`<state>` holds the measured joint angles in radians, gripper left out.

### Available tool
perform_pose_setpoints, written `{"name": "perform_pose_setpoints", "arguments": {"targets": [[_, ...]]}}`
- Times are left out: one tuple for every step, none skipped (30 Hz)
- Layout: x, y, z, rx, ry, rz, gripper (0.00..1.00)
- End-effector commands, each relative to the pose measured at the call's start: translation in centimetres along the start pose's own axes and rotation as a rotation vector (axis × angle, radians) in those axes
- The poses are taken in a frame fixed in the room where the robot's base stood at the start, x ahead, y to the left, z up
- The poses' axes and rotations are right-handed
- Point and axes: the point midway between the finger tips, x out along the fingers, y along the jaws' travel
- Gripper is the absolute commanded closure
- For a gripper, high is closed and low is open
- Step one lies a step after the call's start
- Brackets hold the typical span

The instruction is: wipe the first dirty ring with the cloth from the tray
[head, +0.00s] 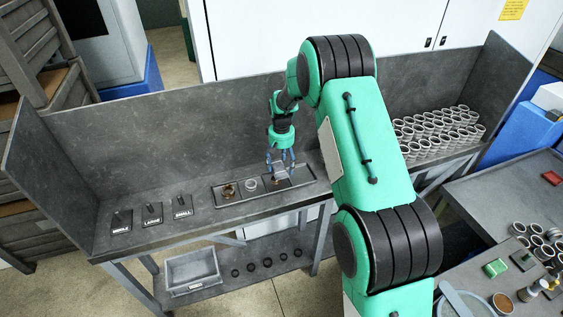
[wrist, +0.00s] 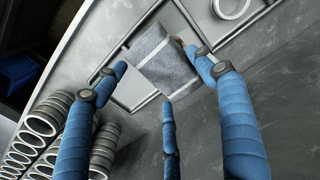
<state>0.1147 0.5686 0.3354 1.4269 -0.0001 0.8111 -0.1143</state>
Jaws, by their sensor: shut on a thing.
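My gripper (head: 281,163) is over the right part of the long dark tray (head: 262,198) on the bench. Its blue fingers (wrist: 160,80) are closed around a grey cloth (wrist: 165,62), which hangs between them, close above the tray. In the head view the cloth (head: 280,170) is small and partly hidden by the fingers. A brown, dirty-looking ring (head: 229,190) is in the tray's left part, and a pale ring (head: 251,184) is beside it. Brown material (head: 300,178) shows at the right; its shape is unclear. In the wrist view a brown edge shows behind the cloth.
Three posts on labelled plates (head: 152,214) stand left of the tray. Many stacked pale rings (head: 438,130) fill the bench's right end. A grey bin (head: 192,270) is on the lower shelf. A side table at right holds a green block (head: 496,267) and more rings. Upright panels border the bench.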

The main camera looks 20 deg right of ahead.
Motion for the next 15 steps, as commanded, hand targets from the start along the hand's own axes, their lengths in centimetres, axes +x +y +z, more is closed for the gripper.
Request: {"name": "perform_pose_setpoints", "arguments": {"targets": [[0.7,0.0,0.0,0.000,-0.001,0.000,0.51],[0.9,0.0,0.0,0.000,-0.001,0.000,0.51],[1.3,0.0,0.0,0.000,-0.001,0.000,0.51],[1.5,0.0,0.0,0.000,-0.001,0.000,0.51],[1.8,0.0,0.0,0.000,-0.001,0.000,0.51],[2.1,0.0,0.0,0.000,-0.001,0.000,0.51],[2.4,0.0,0.0,0.000,-0.001,0.000,0.51],[2.7,0.0,0.0,0.000,-0.001,0.000,0.51],[3.1,0.0,0.0,0.000,-0.001,0.000,0.51],[3.5,0.0,0.1,0.000,-0.002,0.000,0.51],[4.0,0.0,0.1,0.000,-0.002,0.000,0.51],[4.3,-0.2,0.0,-0.001,-0.001,0.000,0.51],[3.7,-0.6,-0.1,-0.002,0.002,0.000,0.50],[3.9,-0.9,0.0,-0.002,0.000,0.000,0.54],[4.1,-1.2,0.0,-0.002,-0.001,0.000,0.54]]}}
